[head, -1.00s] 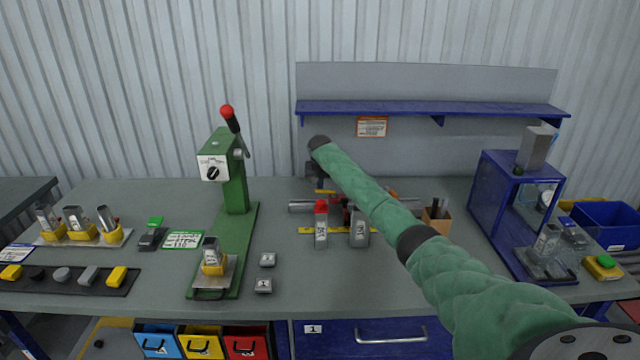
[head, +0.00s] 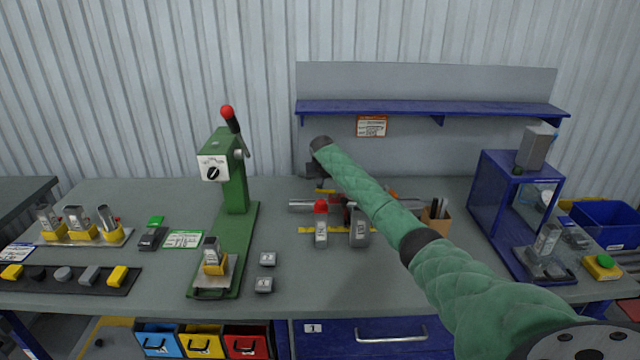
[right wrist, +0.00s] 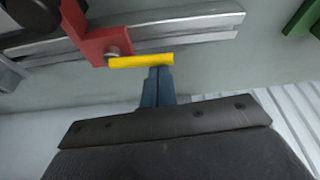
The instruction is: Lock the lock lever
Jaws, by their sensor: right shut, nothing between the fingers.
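The lock lever, a short yellow bar (right wrist: 141,61), is joined at a bolt to a red block (right wrist: 95,35) on a metal rail (right wrist: 195,27) in the right wrist view. Its yellow also shows small in the head view (head: 326,191). My right gripper (right wrist: 158,72) is shut and empty, with its fingertips right at the lever's edge near its free end. I cannot tell whether they touch it. In the head view my right gripper (head: 318,179) is a small dark shape behind the forearm, which hides much of the rail and red block. My left gripper is out of view.
A green press (head: 236,185) is to the left, a blue frame (head: 476,205) to the right. A blue shelf (head: 400,107) is behind.

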